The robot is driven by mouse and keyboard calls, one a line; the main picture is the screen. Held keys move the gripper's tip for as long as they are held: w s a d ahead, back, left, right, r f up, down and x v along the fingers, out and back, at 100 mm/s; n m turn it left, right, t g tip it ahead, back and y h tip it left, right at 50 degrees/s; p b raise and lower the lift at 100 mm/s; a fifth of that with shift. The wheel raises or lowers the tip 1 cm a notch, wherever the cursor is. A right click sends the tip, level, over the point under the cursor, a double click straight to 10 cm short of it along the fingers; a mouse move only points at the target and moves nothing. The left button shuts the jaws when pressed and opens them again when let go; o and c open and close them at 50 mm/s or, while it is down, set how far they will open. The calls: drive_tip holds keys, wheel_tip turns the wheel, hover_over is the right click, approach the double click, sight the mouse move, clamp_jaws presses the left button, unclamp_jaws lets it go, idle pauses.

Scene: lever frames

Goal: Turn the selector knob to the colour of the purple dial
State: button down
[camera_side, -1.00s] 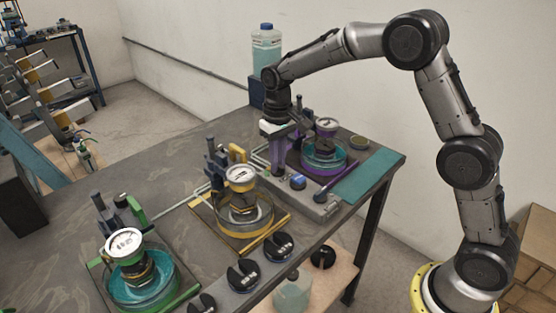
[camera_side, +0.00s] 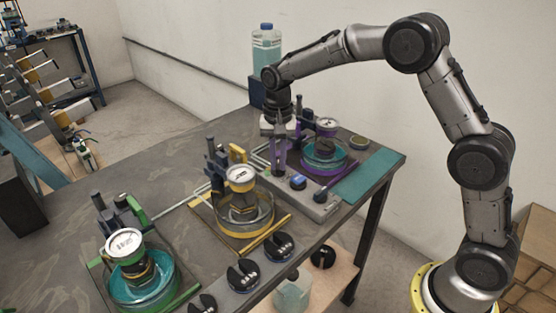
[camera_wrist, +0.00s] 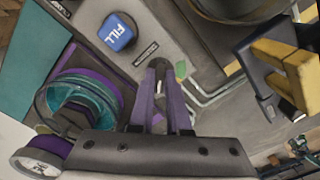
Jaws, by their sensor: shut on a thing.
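My gripper (camera_side: 279,172) points straight down at the grey control panel (camera_side: 318,211), with purple fingers. In the wrist view, its fingers (camera_wrist: 160,82) are shut on the small dark selector knob (camera_wrist: 160,65), which is mostly hidden between them. A green mark (camera_wrist: 180,70) shows beside the knob; other colour marks are hidden. The purple dial (camera_side: 327,125) is a white-faced gauge over a teal dish in a purple frame, right of my gripper. It also shows in the wrist view (camera_wrist: 42,160), its reading too small to tell.
A blue FILL button (camera_wrist: 117,32) sits on the panel close to the knob. Yellow (camera_side: 241,176) and green (camera_side: 124,244) gauge stands are to the left. Black slotted weights (camera_side: 279,245) lie along the front. A teal mat (camera_side: 362,183) is at the right.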

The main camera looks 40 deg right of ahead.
sight(278, 164)
idle(0.4)
drive_tip(key=c, duration=0.9)
unclamp_jaws()
wheel_tip(278, 164, up, 14)
drive_tip(key=shift+f, duration=0.1)
